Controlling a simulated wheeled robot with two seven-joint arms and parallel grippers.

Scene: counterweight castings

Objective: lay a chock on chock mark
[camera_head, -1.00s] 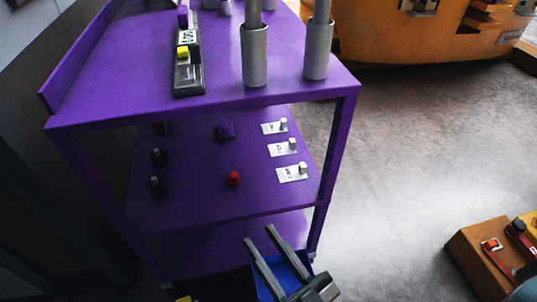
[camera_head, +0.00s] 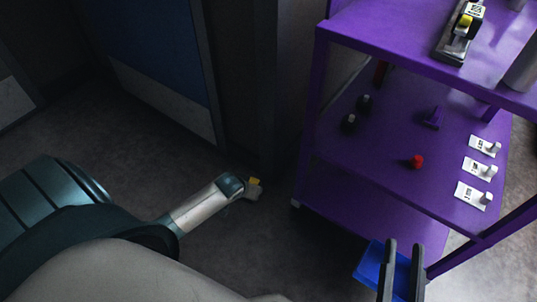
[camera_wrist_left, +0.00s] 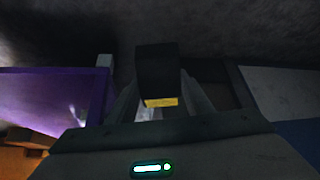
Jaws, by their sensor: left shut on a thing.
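My left gripper (camera_head: 252,189) is low over the dark floor, at the end of the arm from the left, and shows small. In the left wrist view it is shut on a black block with a yellow strip, which looks like the chock (camera_wrist_left: 157,72). A bit of yellow on the chock (camera_head: 255,181) also shows in the head view. My right gripper (camera_head: 404,246) is open at the bottom right, its two fingers apart, in front of a blue object. I cannot make out a chock mark in either view.
A purple shelf unit (camera_head: 345,188) stands at the right. A blue bin-like object (camera_head: 370,265) is below. Dark floor (camera_head: 130,155) is open at the left.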

